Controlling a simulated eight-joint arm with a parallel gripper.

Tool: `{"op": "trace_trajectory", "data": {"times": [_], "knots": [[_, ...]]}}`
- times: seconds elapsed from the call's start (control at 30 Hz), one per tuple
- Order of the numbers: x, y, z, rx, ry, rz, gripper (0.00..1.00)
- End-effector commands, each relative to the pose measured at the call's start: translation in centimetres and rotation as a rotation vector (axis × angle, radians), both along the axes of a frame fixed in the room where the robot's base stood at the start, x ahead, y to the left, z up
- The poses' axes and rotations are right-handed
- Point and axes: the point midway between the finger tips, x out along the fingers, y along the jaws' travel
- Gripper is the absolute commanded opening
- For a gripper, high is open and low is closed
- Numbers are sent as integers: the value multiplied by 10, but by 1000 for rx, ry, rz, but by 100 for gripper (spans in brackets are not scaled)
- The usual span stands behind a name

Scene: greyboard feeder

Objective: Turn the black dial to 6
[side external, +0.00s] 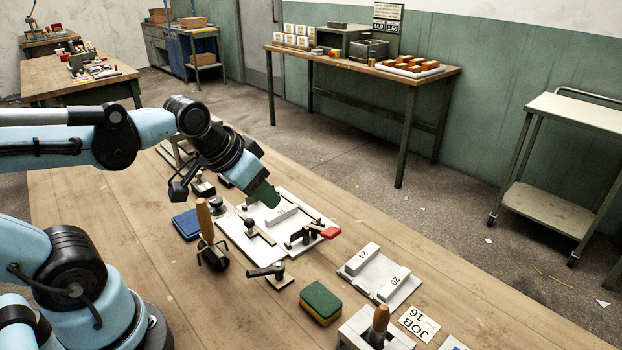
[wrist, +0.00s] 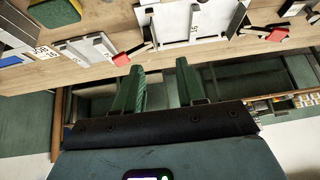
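A small round black knob (side external: 217,204) on the wooden bench, left of the white board (side external: 235,240), may be the black dial; its marks are too small to read, so its setting cannot be told. I cannot pick out a dial in the wrist view. My gripper (side external: 268,196) has green fingers and hangs over the back part of the white board, to the right of the knob. In the wrist view my gripper (wrist: 160,65) is open, with nothing between the fingers. The white board (wrist: 170,32) shows beyond the fingertips there.
A wooden-handled tool (side external: 204,220) stands left of the board, beside a blue pad (side external: 186,224). A red-handled clamp (side external: 331,233) sits on the board's right. A black-handled fixture (side external: 268,272), a sponge (side external: 321,300) and a numbered-block tray (side external: 402,294) lie in front. Bare bench lies front left.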

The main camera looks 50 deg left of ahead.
Motion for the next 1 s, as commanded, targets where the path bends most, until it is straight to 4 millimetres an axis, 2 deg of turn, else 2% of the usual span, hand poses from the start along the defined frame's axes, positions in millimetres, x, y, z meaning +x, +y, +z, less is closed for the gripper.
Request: {"op": "trace_trajectory", "data": {"times": [0.03,0.1,0.33,0.5,0.6,0.7,0.8,1.0], "knots": [[5,14,4,7,34,27,48],[11,35,8,17,93,57,58],[20,111,12,7,300,147,58],[15,167,7,-39,432,197,58],[10,192,3,-69,488,215,58],[6,208,0,-91,524,225,58],[3,216,-3,-103,542,228,58],[3,217,-16,-106,546,227,58]]}}
